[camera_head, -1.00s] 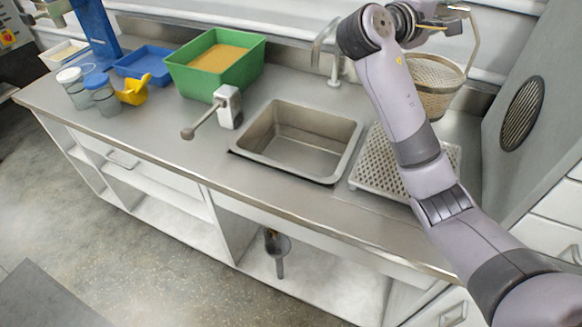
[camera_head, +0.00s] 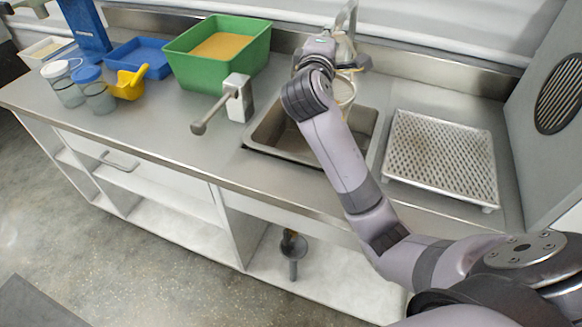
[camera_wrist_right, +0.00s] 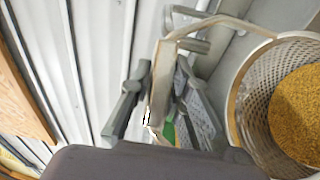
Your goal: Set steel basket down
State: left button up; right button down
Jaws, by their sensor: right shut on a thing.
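The steel basket (camera_wrist_right: 255,110) is a round mesh basket with a hoop handle (camera_wrist_right: 215,22). In the right wrist view it holds yellow-brown grains (camera_wrist_right: 298,112). My right gripper (camera_wrist_right: 160,100) is shut on the handle, with the basket to its right. In the head view my right gripper (camera_head: 347,62) is over the back of the sink (camera_head: 373,132). Only a small part of the basket (camera_head: 346,90) shows there, behind my right arm. Its underside is hidden, so I cannot tell its height. My left gripper is not in view.
An empty perforated metal rack (camera_head: 440,155) stands right of the sink. A faucet (camera_head: 347,22) is behind it. A lever fixture (camera_head: 238,98), green bin (camera_head: 185,75) of grains, blue tray (camera_head: 155,55), yellow scoop (camera_head: 128,88) and jars (camera_head: 98,97) are to the left.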

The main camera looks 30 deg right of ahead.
jog(key=f, duration=0.5)
jog(key=f+b, duration=0.1)
jog(key=f, duration=0.4)
jog(key=a+f, duration=0.1)
jog(key=f, duration=0.4)
jog(key=shift+w+f+b, duration=0.25)
jog(key=shift+b, duration=0.15)
jog(key=shift+f+b, duration=0.3)
jog(key=shift+f, duration=2.2)
jog(key=shift+f, duration=0.1)
jog(key=c, duration=1.5)
grip_release()
